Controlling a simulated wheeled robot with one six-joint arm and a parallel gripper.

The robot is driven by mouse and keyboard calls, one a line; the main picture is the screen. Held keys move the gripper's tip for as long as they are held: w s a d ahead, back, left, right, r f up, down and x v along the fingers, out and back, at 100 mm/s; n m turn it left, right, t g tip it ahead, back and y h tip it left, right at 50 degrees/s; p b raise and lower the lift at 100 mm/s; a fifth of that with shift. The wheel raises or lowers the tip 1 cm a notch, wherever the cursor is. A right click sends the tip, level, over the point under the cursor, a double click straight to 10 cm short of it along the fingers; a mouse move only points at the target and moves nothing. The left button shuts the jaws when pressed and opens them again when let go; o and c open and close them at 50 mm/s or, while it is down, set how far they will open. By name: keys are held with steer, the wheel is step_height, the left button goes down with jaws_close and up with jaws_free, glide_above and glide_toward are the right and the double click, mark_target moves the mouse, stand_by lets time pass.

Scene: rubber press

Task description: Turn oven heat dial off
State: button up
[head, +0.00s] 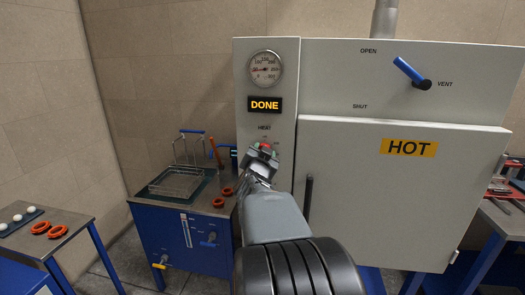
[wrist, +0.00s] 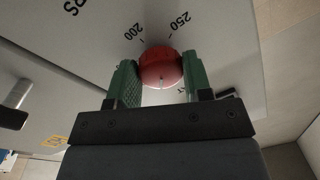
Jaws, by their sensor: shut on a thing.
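The oven's heat dial (wrist: 160,66) is a round red knob on the pale panel, with "200" and "250" printed beside it in the wrist view. My gripper (wrist: 160,76) has its two green jaws shut on the knob, one on each side. A pale mark shows on the knob's edge, but I cannot tell the exact setting. In the head view my gripper (head: 263,152) covers most of the dial below the "HEAT" label. The oven (head: 375,85) has a lit "DONE" display (head: 264,105) above the dial.
The oven door (head: 390,215), marked "HOT", looks closed, with a dark handle (head: 308,195) just right of my arm. A blue vent lever (head: 410,72) is higher up. A blue bench (head: 170,222) with a wire basket stands left. A side table (head: 45,228) holds orange rings.

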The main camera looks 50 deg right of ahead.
steer(key=shift+s+n+p, duration=0.1)
steer(key=shift+n+p, duration=1.7)
steer(key=shift+n, duration=2.3)
steer(key=o, duration=0.9)
steer(key=v, duration=1.3)
steer(key=shift+s+a+r, duration=0.2)
steer(key=shift+s+a, duration=0.05)
steer(key=shift+a, duration=0.05)
